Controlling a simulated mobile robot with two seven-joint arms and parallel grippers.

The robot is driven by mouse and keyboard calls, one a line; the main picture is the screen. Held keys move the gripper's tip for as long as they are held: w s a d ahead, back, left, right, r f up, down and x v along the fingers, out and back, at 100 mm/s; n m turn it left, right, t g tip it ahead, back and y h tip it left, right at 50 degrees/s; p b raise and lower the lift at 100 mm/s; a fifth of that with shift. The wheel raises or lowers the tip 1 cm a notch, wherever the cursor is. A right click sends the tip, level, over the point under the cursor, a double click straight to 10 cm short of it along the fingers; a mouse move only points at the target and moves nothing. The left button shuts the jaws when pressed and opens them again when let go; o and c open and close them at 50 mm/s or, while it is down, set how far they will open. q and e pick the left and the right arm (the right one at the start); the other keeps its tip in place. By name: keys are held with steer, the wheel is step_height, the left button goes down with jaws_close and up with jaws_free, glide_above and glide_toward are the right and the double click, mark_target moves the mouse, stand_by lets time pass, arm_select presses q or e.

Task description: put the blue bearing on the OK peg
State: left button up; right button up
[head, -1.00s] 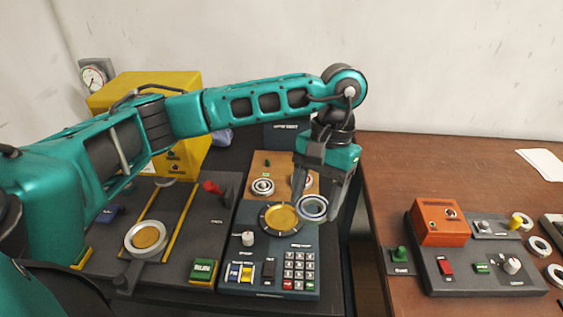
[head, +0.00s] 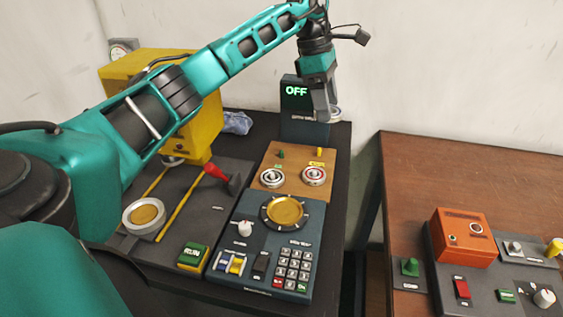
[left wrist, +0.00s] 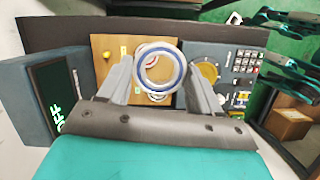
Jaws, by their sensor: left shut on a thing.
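My left gripper (head: 322,112) is shut on the blue bearing (left wrist: 177,70), a pale ring with a blue band. In the head view the ring (head: 336,113) is partly hidden by the fingers, in front of the display box. In the left wrist view it sits between both fingertips, with the wooden board (head: 298,159) behind it. The board bears a green peg (head: 281,154) and a yellow peg (head: 319,152) at its back, and two round ringed parts in front, a grey one (head: 272,177) and a red-marked one (head: 314,176). Which label reads OK is too small to tell.
A display box reading OFF (head: 297,92) stands behind the board. A blue panel (head: 245,255) with a gold dish (head: 284,212) and keypad lies in front. A red lever (head: 216,172) rises at left. Teal and dark parts, perhaps my right arm, show in the left wrist view.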

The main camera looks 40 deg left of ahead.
arm_select(q)
steer(key=w+a+r+n+t+y+b, duration=0.1)
steer(key=w+a+n+t+y+b, duration=0.1)
steer(key=a+n, duration=0.6)
steer(key=r+n+y+b, duration=0.1)
steer(key=n+y, duration=0.1)
steer(key=n, duration=0.7)
glide_above(281, 153)
step_height(281, 153, down, 14)
steer(key=b, duration=0.3)
steer(key=shift+f, duration=0.75)
steer(key=shift+f+b, duration=0.3)
steer(key=shift+f, duration=1.8)
arm_select(e)
steer(key=shift+w+a+f, duration=0.2)
steer(key=shift+a+f, duration=0.05)
steer(key=shift+f, duration=0.5)
steer(key=shift+w+a+f, duration=0.15)
steer(key=shift+a+f, duration=0.1)
steer(key=shift+f, duration=0.5)
steer(key=shift+w+a+f, duration=0.2)
steer(key=shift+a+f, duration=0.05)
steer(key=shift+f, duration=0.5)
arm_select(q)
steer(key=shift+f, duration=0.1)
steer(key=shift+f, duration=0.5)
